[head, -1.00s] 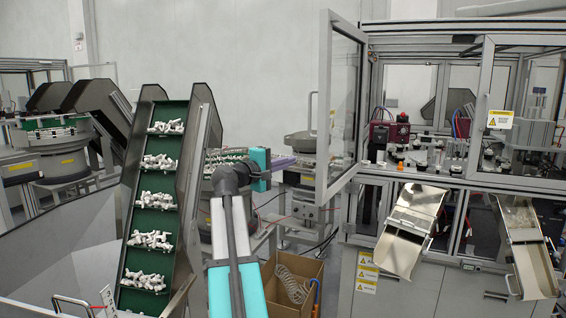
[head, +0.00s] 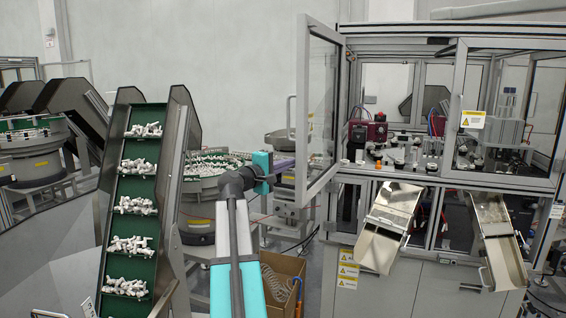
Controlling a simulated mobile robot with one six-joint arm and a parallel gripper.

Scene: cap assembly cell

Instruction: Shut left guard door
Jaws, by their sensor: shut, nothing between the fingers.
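The left guard door (head: 302,110) is a grey-framed clear panel on the left side of the machine enclosure. It stands open, swung outward from the front opening. A bar handle (head: 290,116) shows at its outer edge. My gripper (head: 287,164) is at the end of my teal and grey arm, just left of the door's lower outer frame in the picture. It is shut and empty. Its fingertips are small and end by the frame; I cannot tell whether they touch it.
The right guard door (head: 460,110) carries a yellow warning label. Two metal chutes (head: 378,250) (head: 500,255) stick out below the doors. An inclined green conveyor (head: 136,225) with white parts stands at left. A cardboard box (head: 270,262) sits on the floor near my arm.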

